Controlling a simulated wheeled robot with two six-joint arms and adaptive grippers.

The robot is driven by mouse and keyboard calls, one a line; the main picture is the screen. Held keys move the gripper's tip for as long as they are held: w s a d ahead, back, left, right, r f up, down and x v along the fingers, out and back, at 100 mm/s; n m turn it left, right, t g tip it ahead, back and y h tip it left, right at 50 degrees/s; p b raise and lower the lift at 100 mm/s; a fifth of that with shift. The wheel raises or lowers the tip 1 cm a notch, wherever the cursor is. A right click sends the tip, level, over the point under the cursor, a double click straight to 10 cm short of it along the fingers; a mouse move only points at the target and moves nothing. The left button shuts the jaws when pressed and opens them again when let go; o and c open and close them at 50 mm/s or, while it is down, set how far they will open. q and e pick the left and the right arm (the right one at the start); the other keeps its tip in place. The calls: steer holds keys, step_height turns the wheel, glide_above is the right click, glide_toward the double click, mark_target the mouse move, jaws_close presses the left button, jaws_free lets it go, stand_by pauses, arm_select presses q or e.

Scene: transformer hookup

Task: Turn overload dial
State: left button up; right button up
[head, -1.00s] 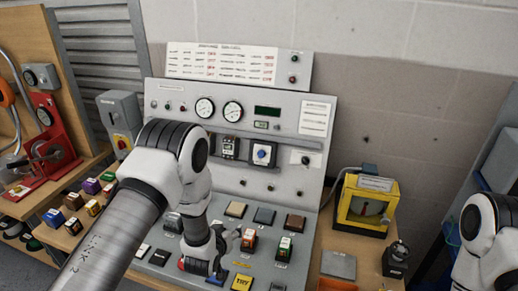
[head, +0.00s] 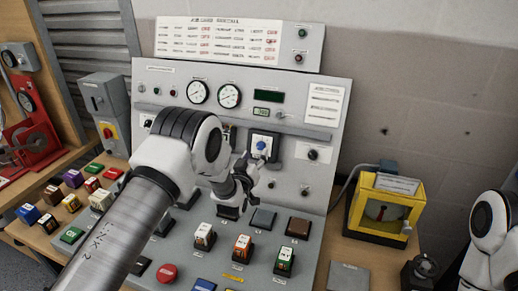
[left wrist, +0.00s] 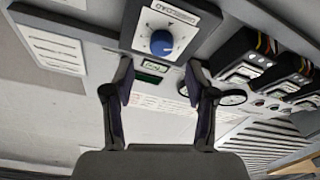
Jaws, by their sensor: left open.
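The overload dial is a blue knob (head: 261,145) on a pale square plate in a dark module on the upright panel (head: 330,85). In the left wrist view the blue knob (left wrist: 162,42) sits beyond the fingertips, near the top. My left gripper (head: 247,180) is just below and left of the knob in the head view. In the left wrist view the left gripper (left wrist: 160,80) is open, its two fingers apart with nothing between them. The fingers look clear of the knob. My right gripper is out of view; only part of the right arm shows at the right edge.
Two round gauges (head: 213,94) and a green display (head: 270,97) sit above the dial. Several coloured blocks (head: 242,247) stand on the sloped lower board. A yellow box (head: 380,208) stands at right. My left arm hides part of the panel.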

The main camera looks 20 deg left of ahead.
mark_target(259, 147)
arm_select(q)
steer(key=w+p, duration=0.1)
steer(key=w, duration=0.3)
steer(key=shift+w+a+f, duration=0.1)
steer(key=shift+w+f, duration=0.05)
steer(key=shift+w, duration=0.25)
steer(key=shift+s, duration=0.15)
jaws_close()
